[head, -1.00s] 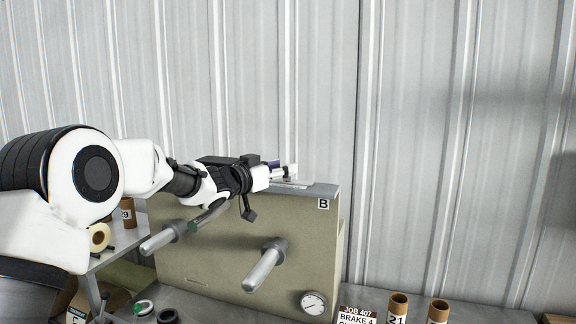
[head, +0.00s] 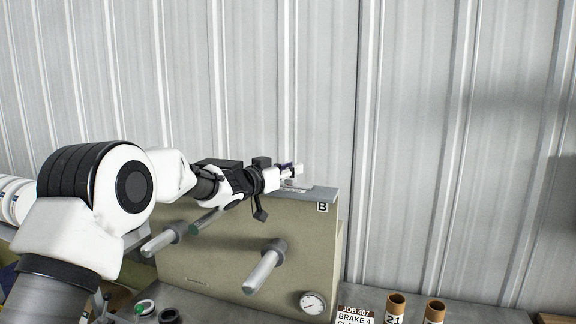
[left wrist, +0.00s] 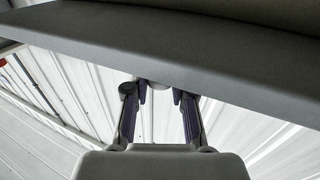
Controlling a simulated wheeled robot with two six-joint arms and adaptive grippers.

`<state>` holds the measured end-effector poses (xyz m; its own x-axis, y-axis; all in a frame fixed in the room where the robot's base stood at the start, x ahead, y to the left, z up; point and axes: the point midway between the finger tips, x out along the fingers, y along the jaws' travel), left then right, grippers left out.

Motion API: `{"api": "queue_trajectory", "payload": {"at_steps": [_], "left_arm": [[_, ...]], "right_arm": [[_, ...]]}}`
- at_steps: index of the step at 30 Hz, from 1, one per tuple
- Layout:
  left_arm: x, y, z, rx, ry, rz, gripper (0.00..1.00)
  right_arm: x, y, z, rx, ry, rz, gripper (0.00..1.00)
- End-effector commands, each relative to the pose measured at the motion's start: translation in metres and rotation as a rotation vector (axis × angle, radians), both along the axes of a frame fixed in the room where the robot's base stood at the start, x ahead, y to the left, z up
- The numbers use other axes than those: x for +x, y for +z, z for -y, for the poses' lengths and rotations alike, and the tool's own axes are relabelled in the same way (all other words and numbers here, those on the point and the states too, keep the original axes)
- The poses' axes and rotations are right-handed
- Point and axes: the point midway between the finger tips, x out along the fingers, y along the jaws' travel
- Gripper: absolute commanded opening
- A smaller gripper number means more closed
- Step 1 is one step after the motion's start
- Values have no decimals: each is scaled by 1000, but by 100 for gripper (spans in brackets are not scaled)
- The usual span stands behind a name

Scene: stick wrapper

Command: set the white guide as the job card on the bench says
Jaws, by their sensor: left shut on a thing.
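My left gripper (head: 284,172) is at the top edge of the beige machine (head: 215,248), shut on a small white piece, the white guide (head: 298,168), most of which its fingers hide. In the left wrist view the fingers (left wrist: 159,98) reach up to the underside of a grey ledge, and only a bit of a pale part (left wrist: 150,84) shows between their tips. The job card (head: 355,314) lies at the bottom edge; it reads "JOB 407" and "BRAKE 4", and its lower line is cut off. My right gripper is not in view.
A grey plate (head: 322,191) tops the machine, with a label B (head: 322,207) below. A dial gauge (head: 312,303) and cardboard tubes (head: 396,304) stand low. A corrugated wall is behind.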

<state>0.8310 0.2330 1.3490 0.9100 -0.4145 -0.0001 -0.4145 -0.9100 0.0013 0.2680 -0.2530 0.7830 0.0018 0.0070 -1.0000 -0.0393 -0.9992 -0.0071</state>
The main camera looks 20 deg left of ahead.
Motion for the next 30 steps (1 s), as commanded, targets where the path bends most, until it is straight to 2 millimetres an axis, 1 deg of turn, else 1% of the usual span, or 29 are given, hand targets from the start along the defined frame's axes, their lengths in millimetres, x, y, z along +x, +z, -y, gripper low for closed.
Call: {"api": "queue_trajectory", "payload": {"at_steps": [5, 6, 7, 16, 20, 23, 27, 30], "left_arm": [[0, 0, 0, 0, 1, 1, 0], [0, 0, 0, 0, 1, 1, 39], [0, 0, 0, 0, 1, 1, 48], [-1, 0, -1, 0, 1, 1, 48], [-10, 1, -6, 0, 2, 1, 48], [-29, 1, -14, -2, 2, 0, 48], [-63, 1, -30, -4, 2, 1, 48], [-84, 0, -39, -4, 1, 1, 48]], "right_arm": [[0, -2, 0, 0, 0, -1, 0], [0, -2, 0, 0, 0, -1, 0], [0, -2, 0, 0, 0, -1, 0], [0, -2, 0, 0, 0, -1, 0], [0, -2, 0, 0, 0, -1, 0], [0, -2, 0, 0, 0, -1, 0], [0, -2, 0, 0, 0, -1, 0], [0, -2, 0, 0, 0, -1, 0]]}}
